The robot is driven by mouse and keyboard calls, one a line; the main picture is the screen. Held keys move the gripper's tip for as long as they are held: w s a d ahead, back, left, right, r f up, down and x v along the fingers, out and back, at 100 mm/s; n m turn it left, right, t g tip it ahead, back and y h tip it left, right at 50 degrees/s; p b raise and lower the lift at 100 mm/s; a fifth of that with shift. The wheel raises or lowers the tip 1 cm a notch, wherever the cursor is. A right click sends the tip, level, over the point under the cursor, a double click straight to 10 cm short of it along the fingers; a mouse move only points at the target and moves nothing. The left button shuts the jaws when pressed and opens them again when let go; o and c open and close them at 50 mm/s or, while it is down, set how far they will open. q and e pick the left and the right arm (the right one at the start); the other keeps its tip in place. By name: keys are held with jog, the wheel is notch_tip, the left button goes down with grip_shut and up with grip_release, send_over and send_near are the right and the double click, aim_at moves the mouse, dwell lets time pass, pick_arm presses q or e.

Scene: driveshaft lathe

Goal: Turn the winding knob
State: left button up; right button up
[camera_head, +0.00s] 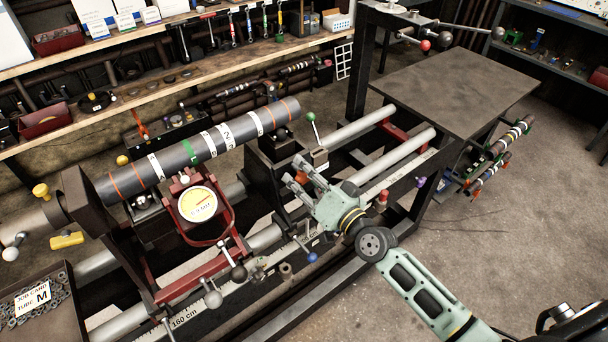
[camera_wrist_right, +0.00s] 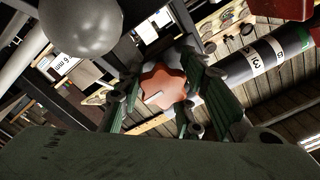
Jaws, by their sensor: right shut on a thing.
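The winding knob (camera_wrist_right: 162,84) shows in the right wrist view as an orange-red lobed knob between my fingers. My right gripper (camera_wrist_right: 158,90) is shut on it, with green finger links on both sides. In the head view my right gripper (camera_head: 294,178) reaches in from the lower right to the lathe's middle, beside the dark block below the tube's right end. A dark tube (camera_head: 205,146) with white, green and orange bands lies across the lathe. My left gripper is not in view.
A round dial gauge (camera_head: 197,204) on a red bracket stands left of my gripper. A green-tipped lever (camera_head: 311,119) rises just behind it. Ball-ended handles (camera_head: 213,298) stick out at the front. A flat dark table (camera_head: 455,85) stands at the back right; open floor lies to the right.

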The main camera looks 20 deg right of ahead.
jog(key=shift+d+f+m, duration=0.1)
jog(key=shift+f+m, duration=0.1)
jog(key=shift+m, duration=0.4)
jog(key=shift+f, duration=0.1)
jog(key=o, duration=1.1)
jog(key=shift+s, duration=0.1)
jog(key=v, duration=1.2)
